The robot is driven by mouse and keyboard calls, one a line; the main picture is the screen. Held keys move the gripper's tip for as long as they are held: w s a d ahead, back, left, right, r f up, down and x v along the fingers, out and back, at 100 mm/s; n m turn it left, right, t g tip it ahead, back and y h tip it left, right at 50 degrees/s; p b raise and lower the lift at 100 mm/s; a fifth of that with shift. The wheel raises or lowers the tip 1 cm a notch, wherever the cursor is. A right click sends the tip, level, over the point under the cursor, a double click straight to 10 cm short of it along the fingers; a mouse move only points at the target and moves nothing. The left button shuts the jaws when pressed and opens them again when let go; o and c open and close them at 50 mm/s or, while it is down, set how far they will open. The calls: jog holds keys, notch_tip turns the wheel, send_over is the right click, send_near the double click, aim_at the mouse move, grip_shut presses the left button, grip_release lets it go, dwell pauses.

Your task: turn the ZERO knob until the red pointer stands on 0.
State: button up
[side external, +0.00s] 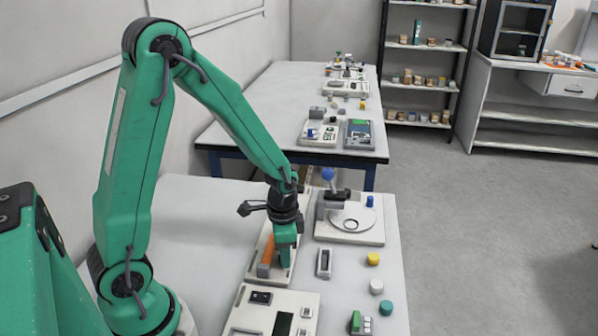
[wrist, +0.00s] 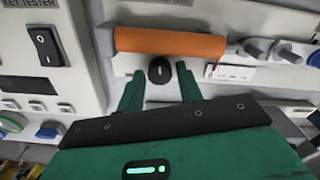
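The black round knob (wrist: 160,70), with a light mark on its face, sits on a pale instrument panel (wrist: 118,72) in the wrist view. My gripper (wrist: 160,84) is open, with its two green fingers apart on either side of the knob's near edge; I cannot tell whether they touch it. In the side view my gripper (side external: 286,262) is low over the same instrument (side external: 256,277), and the knob is hidden there. A small white label or window (wrist: 230,72) lies right of the knob.
An orange cylinder (wrist: 170,42) lies just beyond the knob, also visible beside my gripper in the side view (side external: 266,256). A neighbouring tester has a black rocker switch (wrist: 45,45). A device with a round plate (side external: 352,218) stands behind. Coloured cylinders stand at the right.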

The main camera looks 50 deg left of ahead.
jog(key=shift+r, duration=0.15)
jog(key=shift+r, duration=3.75)
jog(key=shift+r, duration=0.1)
jog(key=s+d+r+n+t, duration=0.1)
jog(key=s+r+n+t, duration=0.1)
jog(key=s+r, duration=0.2)
jog(key=s+d+r+n+t, duration=0.1)
jog(key=s+r+n+t, duration=0.2)
jog(key=r, duration=0.7)
jog(key=shift+s+d, duration=0.25)
jog(key=shift+s, duration=1)
jog(key=shift+o, duration=0.2)
jog(key=shift+s+r+t, duration=0.25)
jog(key=shift+s+t, duration=0.05)
jog(key=shift+s, duration=0.15)
